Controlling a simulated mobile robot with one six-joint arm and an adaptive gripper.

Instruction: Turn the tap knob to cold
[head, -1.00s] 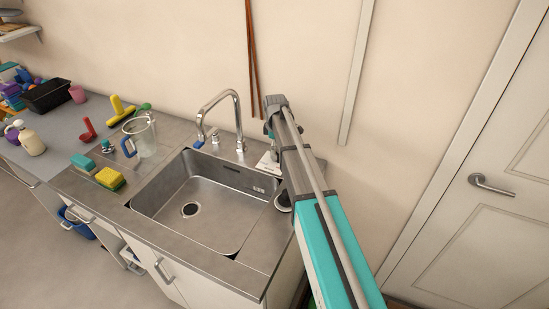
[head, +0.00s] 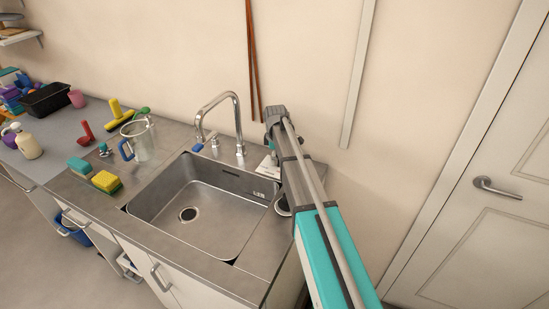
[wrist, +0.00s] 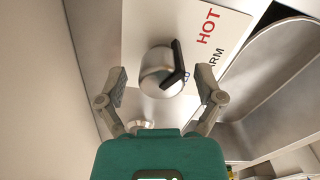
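The tap knob (wrist: 158,70) is a round silver knob with a black bar across its right side in the wrist view. The curved silver tap (head: 237,112) stands to the left.
The steel sink (head: 205,205) lies left of my arm. A jug (head: 145,143), two sponges (head: 105,181) and a red brush (head: 86,130) are on the counter further left. The wall is close behind the knob, and a door (head: 480,240) is at the right.

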